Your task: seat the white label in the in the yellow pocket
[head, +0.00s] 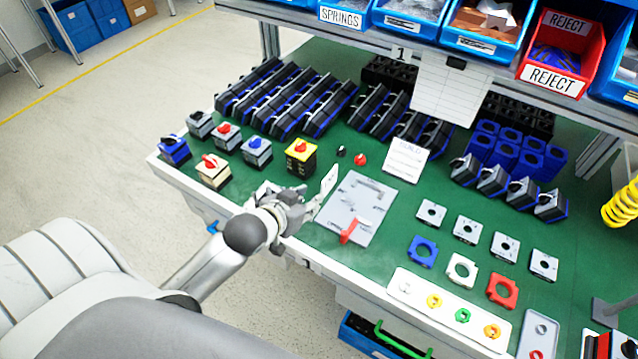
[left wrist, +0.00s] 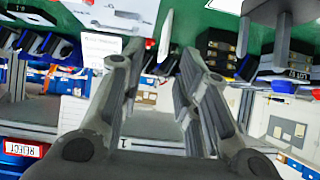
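The white label (head: 329,180) is a thin plate with a small dark mark, steeply tilted at the fingertips of my left gripper (head: 312,203). In the left wrist view the label (left wrist: 166,35) shows nearly edge-on, between and beyond the fingers (left wrist: 157,75). A yellow-topped switch box (head: 300,156) with a red knob and black base stands behind and left of the label. I cannot make out a label pocket on it. My right gripper is not in view.
A grey plate (head: 357,207) with a red handle (head: 349,231) lies just right of the gripper. Other switch boxes (head: 214,172) stand to the left. A white card (head: 406,160) stands behind. Square plates (head: 468,229) lie right, with a white tray (head: 412,308) in front.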

